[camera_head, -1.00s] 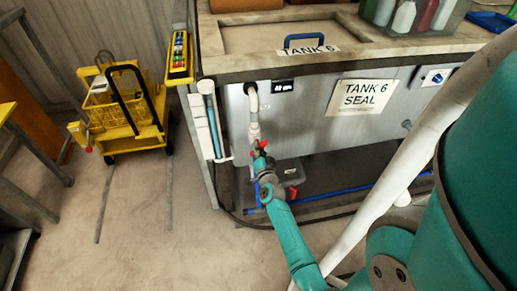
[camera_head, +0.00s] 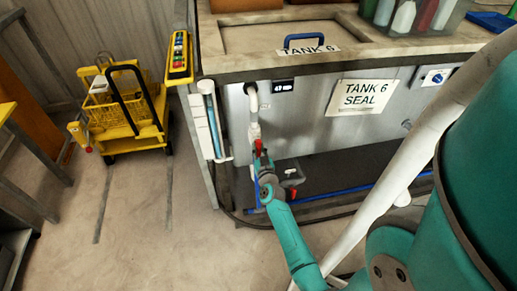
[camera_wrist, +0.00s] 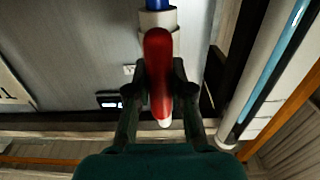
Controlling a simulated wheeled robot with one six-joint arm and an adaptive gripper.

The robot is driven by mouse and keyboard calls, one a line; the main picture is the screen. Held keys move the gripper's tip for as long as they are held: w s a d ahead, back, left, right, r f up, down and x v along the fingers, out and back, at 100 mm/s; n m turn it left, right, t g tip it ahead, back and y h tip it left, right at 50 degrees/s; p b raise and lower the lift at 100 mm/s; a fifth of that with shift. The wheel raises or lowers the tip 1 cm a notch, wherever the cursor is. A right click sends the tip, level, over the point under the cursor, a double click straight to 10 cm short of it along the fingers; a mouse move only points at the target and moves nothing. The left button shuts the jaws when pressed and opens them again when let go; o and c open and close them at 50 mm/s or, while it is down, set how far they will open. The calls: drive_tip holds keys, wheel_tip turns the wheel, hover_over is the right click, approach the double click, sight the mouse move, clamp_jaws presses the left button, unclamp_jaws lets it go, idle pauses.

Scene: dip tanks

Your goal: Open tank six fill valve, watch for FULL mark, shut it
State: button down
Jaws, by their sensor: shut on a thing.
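Tank 6 (camera_head: 330,105) stands ahead, with a lid label and a "TANK 6 SEAL" sign (camera_head: 361,97) on its front. The fill pipe (camera_head: 253,103) comes down its front to the valve with a red handle (camera_head: 258,148). My gripper (camera_head: 262,164) is at this valve. In the wrist view, the red handle (camera_wrist: 158,80) lies between the fingers of my gripper (camera_wrist: 159,68), which are shut on it. A clear sight tube with blue in it (camera_head: 212,122) stands left of the pipe; it also shows in the wrist view (camera_wrist: 272,75). I cannot read a FULL mark.
A small display (camera_head: 283,87) sits beside the pipe. A yellow control pendant (camera_head: 179,56) hangs at the tank's left corner. A yellow cart (camera_head: 122,110) stands further left. A blue pipe (camera_head: 340,190) runs low under the tank. The floor at left front is clear.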

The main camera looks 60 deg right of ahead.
idle(0.4)
drive_tip(key=c, duration=1)
unclamp_jaws()
drive_tip(key=v, duration=1.2)
